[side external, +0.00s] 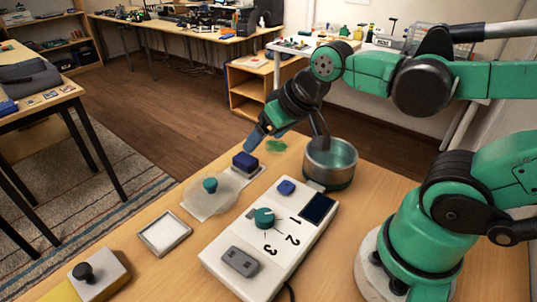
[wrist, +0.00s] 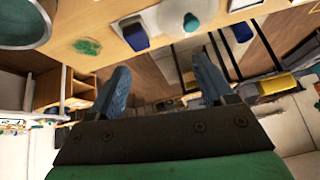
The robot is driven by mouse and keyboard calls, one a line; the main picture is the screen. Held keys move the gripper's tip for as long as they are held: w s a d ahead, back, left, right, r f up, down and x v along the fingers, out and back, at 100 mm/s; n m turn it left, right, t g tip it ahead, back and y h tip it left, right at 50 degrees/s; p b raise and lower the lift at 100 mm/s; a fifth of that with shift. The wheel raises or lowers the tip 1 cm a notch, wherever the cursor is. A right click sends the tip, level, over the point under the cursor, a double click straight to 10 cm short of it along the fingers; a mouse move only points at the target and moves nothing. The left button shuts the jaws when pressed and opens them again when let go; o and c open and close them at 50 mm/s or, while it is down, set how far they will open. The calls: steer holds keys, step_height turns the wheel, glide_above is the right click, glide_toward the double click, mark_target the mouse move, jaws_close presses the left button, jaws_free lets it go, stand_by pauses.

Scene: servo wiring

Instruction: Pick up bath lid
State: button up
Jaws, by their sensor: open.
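The bath lid (side external: 208,198) looks like a clear round disc with a green knob, lying flat on the table left of the white control box. In the wrist view the lid (wrist: 172,17) is at the top edge and partly cut off. The bath (side external: 331,165), a round metal pot with a green base, stands open at the back right of the table; part of it (wrist: 22,22) shows at top left in the wrist view. My gripper (side external: 287,143) is open and empty above the table's back edge, apart from the lid. Its spread fingers (wrist: 160,62) show in the wrist view.
A dark blue block (side external: 246,161) stands between the lid and my gripper. The white control box (side external: 268,240) with a dial lies right of the lid. A shallow tray (side external: 164,233) and a black-knobbed box (side external: 98,278) are in front. A green patch (side external: 277,146) lies near the back edge.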

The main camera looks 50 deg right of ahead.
mark_target(210, 182)
steer(key=w+a+f+m+g+y, duration=0.1)
steer(key=w+f+m, duration=0.1)
steer(key=m, duration=0.4)
steer(key=w+a+f+m+g+y, duration=0.1)
steer(key=w+f+m+g, duration=0.1)
steer(key=w+m, duration=0.2)
steer(key=w+a+f+m+g+y, duration=0.1)
steer(key=w+m+g+y, duration=0.1)
steer(key=m, duration=0.5)
steer(key=shift+w+f+m, duration=0.4)
steer(key=shift+w, duration=0.3)
steer(key=shift+w+a+f+m+g, duration=0.2)
steer(key=shift+f+m+g, duration=0.2)
steer(key=shift+f+m, duration=0.15)
steer(key=shift+x, duration=2.6)
jaws_close()
